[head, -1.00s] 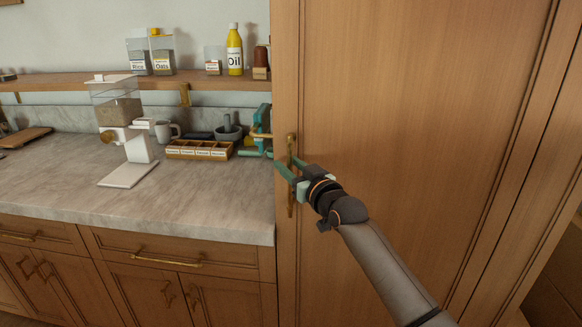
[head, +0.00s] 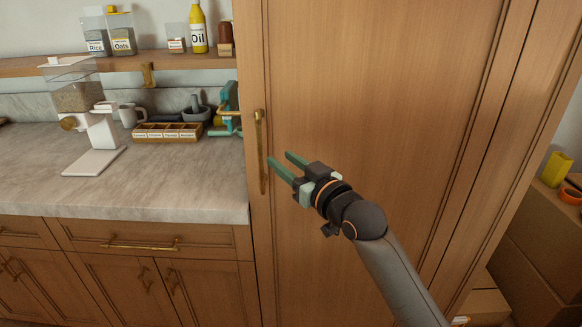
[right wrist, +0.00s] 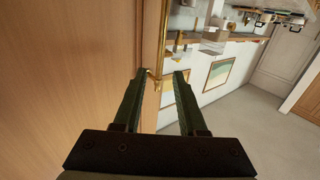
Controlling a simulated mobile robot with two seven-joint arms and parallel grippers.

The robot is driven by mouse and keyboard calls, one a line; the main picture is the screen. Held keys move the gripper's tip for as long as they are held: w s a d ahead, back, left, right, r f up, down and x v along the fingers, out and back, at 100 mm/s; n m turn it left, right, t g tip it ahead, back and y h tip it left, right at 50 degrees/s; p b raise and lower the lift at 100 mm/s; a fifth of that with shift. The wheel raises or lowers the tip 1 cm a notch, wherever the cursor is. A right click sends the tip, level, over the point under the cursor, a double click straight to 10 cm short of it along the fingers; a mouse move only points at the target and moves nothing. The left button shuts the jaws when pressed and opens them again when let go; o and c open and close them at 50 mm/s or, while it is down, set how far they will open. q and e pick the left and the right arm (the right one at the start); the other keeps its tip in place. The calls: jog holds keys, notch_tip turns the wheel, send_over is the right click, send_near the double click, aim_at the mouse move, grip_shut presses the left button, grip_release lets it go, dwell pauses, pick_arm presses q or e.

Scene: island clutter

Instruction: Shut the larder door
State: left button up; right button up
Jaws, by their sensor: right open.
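The larder door (head: 375,130) is a tall wooden panel filling the middle of the head view. Its upright brass handle (head: 260,150) is near its left edge. The door's left edge hides the end of the counter behind it; I cannot tell whether the door is fully shut. My right gripper (head: 280,158) is open and empty, just right of the handle and apart from it. In the right wrist view, the open fingers (right wrist: 159,75) point at the brass handle (right wrist: 152,74), which shows past the fingertips by the door's edge (right wrist: 138,40). My left gripper is not in view.
Left of the door is a marble counter (head: 200,190) with a grain dispenser (head: 95,130), a divided wooden box (head: 165,138) and a teal object (head: 228,108). A shelf (head: 180,62) above holds jars and an oil bottle (head: 198,30). Cardboard boxes (head: 535,220) stand at the right.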

jog(key=shift+v, duration=0.95)
jog(key=s+d+f+m+g+h, duration=0.1)
jog(key=s+d+f+m+h, duration=0.25)
jog(key=f, duration=0.95)
jog(key=s+d+f+m+g+h, duration=0.15)
jog(key=s+d+f, duration=0.45)
jog(key=f, duration=0.6)
jog(key=s+d+f+g+h, duration=0.1)
jog(key=s+d+f, duration=0.3)
jog(key=s+f, duration=0.3)
jog(key=s+d+f+g+h+p, duration=0.1)
jog(key=s+d+f, duration=0.3)
jog(key=s+f, duration=0.4)
jog(key=s+h, duration=0.1)
jog(key=s, duration=0.6)
jog(key=shift+g, duration=0.35)
jog(key=shift+s+d+f, duration=0.1)
jog(key=shift+d, duration=0.05)
